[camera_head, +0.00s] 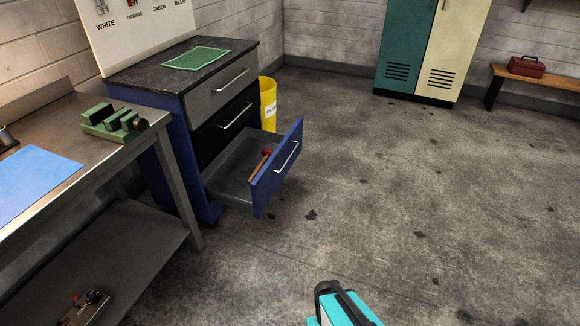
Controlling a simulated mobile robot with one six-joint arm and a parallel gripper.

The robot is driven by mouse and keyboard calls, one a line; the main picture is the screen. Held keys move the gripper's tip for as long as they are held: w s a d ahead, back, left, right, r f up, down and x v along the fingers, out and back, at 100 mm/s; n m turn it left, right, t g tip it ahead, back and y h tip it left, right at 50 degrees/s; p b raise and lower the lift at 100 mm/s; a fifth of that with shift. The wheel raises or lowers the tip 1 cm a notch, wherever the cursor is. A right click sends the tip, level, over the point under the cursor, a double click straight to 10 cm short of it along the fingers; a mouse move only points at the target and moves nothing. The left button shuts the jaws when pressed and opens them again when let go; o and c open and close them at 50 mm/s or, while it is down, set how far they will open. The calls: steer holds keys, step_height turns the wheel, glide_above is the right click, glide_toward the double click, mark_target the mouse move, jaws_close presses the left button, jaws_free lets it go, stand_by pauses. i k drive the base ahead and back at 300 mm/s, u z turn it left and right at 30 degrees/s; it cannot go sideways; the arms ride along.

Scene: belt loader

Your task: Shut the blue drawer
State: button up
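The blue drawer (267,185) is the bottom drawer of a blue-sided cabinet (171,125). It stands pulled far out to the right, with a silver bar handle on its front. A hammer (259,166) with a red head and wooden handle lies inside the grey drawer tray. The grey top drawer (205,98) and the black middle drawer (210,139) above it are shut. My gripper's fingers do not show. A teal and black part, probably of my arm, shows at the bottom edge, well apart from the drawer.
A steel workbench (110,150) with a green vise (112,122) and blue sheet stands left of the cabinet. A yellow bin (268,103) is behind the drawer. Lockers (425,50) and a bench (535,80) with a red toolbox stand at the back. The floor right of the drawer is clear.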

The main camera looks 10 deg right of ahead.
mark_target(225, 180)
steer(key=u, duration=0.1)
steer(key=i, duration=0.95)
steer(key=z, duration=0.35)
steer(key=k, duration=0.5)
steer(key=u, duration=1.05)
